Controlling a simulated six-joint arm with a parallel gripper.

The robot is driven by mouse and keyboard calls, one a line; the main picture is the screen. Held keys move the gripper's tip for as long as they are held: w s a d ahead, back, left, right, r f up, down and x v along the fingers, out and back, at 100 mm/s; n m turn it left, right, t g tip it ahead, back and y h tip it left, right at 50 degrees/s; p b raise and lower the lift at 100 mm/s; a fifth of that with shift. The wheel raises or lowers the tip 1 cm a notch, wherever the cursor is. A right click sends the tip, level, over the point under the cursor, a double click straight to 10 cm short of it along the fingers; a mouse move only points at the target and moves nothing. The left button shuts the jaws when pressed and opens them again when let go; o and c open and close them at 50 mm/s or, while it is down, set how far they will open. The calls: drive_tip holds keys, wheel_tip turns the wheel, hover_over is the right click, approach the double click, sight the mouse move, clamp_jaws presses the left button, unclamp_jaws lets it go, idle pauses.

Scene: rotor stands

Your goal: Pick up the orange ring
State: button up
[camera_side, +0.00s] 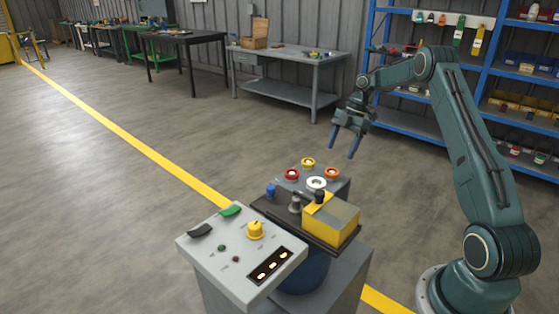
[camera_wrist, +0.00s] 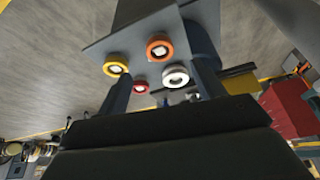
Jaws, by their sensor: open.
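The orange ring (camera_side: 332,178) sits around a pale centre post on top of a grey stand (camera_side: 341,187), at the back right of the ring group. It also shows in the wrist view (camera_wrist: 154,41), at top centre. My gripper (camera_side: 341,151) is open and empty, its blue fingers pointing down above the orange ring, with a clear gap. In the wrist view its fingers (camera_wrist: 161,82) spread on either side of the ring group.
A yellow ring (camera_side: 308,165), a red ring (camera_side: 291,178) and a white ring (camera_side: 316,188) sit close by on the same stand. A control panel (camera_side: 240,250) is nearer the camera. The space above the rings is clear.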

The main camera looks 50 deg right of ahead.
sight(332, 172)
drive_tip(key=shift+x, duration=1.15)
drive_tip(key=shift+f, duration=0.1)
drive_tip(key=shift+x, duration=2.4)
drive_tip(key=shift+c, duration=0.5)
drive_tip(key=c, duration=1)
